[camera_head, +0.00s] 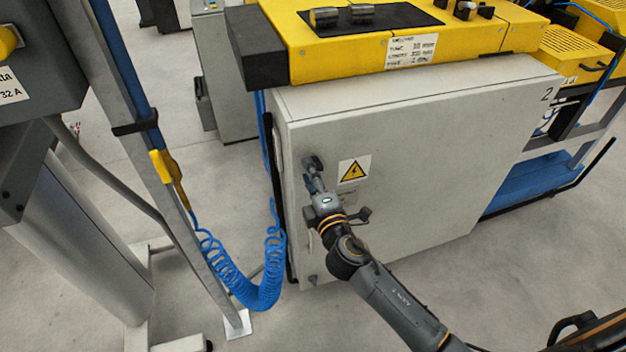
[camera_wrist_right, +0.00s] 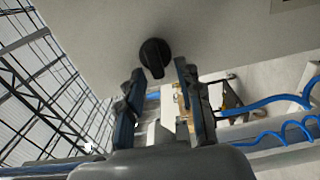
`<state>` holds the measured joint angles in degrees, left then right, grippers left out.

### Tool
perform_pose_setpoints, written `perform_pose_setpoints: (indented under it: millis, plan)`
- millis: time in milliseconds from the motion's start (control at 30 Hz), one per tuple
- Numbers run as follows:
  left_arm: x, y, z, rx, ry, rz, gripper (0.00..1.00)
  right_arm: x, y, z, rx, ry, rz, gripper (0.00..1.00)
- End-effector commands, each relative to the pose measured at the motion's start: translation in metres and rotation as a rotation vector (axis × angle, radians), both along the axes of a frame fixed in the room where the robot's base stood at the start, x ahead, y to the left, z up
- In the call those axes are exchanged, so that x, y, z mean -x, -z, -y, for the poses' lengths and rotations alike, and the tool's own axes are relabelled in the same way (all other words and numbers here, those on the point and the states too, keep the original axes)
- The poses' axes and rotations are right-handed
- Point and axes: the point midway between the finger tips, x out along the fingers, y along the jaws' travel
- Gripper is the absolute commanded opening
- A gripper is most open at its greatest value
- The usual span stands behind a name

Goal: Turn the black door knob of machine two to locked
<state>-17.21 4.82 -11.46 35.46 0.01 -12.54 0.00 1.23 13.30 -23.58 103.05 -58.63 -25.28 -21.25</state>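The grey cabinet door (camera_head: 430,165) of machine two has a "2" at its upper right corner. The round black door knob (camera_wrist_right: 154,52) with its raised grip bar shows in the right wrist view, just beyond and between the fingertips. In the head view, the knob (camera_head: 312,162) is near the door's upper left, partly hidden by the fingers. My right gripper (camera_head: 316,182) is in front of it, and its two fingers (camera_wrist_right: 160,78) are apart, with nothing visible held between them. Whether the fingertips touch the knob cannot be told. My left gripper is not in view.
A yellow warning label (camera_head: 354,170) is right of the knob. A yellow machine top (camera_head: 350,60) with a black block (camera_head: 257,48) overhangs the door. A coiled blue hose (camera_head: 245,285) and a grey post (camera_head: 165,190) stand left of the cabinet. Floor is clear in front.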

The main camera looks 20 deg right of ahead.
Motion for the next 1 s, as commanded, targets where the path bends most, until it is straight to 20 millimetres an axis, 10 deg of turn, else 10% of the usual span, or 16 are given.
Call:
perform_pose_setpoints:
  millis: [600,1000]
  plan:
    - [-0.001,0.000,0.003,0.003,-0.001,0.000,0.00,0.100,0.001,0.003,-0.001,0.000,-0.003,0.36]
    - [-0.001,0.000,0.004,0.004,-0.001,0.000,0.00,0.119,0.000,0.004,0.000,0.000,0.001,0.36]
